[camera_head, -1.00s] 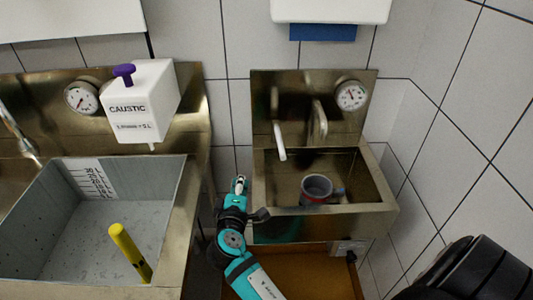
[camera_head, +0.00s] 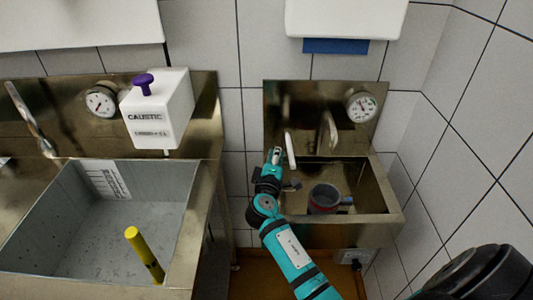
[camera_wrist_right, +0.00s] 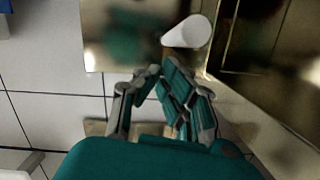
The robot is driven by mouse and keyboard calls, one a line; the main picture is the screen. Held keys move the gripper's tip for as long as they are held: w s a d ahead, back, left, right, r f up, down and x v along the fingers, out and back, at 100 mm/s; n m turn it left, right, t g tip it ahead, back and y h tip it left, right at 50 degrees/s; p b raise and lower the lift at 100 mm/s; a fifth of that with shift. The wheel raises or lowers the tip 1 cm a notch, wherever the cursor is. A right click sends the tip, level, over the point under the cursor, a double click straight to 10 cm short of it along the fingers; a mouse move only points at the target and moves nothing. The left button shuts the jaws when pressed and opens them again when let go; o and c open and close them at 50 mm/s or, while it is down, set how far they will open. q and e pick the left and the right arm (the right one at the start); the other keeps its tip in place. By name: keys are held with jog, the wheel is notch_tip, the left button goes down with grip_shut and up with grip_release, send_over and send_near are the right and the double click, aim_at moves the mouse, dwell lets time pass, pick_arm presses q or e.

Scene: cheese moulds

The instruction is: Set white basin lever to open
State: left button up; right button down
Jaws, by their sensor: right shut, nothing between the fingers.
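The white lever (camera_head: 290,150) hangs roughly upright, slightly tilted, in front of the back panel of the small steel basin (camera_head: 386,217). My right gripper (camera_head: 277,154) is just left of the lever's lower part in the head view. In the right wrist view the gripper (camera_wrist_right: 160,73) has its fingers together with nothing between them. A small gap to the lever seems to remain, but contact is hard to judge. My left gripper is out of view.
A grey and red cup-like vessel (camera_head: 323,198) sits in the small basin. A steel spout (camera_head: 327,131) and a round gauge (camera_head: 361,106) are right of the lever. A larger sink (camera_head: 190,215) and a white CAUSTIC box (camera_head: 160,110) stand left, with a narrow gap between the sinks.

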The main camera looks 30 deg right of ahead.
jog(key=shift+s+d+f, duration=0.1)
jog(key=shift+s+d, duration=0.05)
jog(key=shift+d, duration=0.15)
jog(key=shift+s+d+n+t+y+p, duration=0.35)
jog(key=shift+n+t+y, duration=0.05)
jog(key=shift+n, duration=0.1)
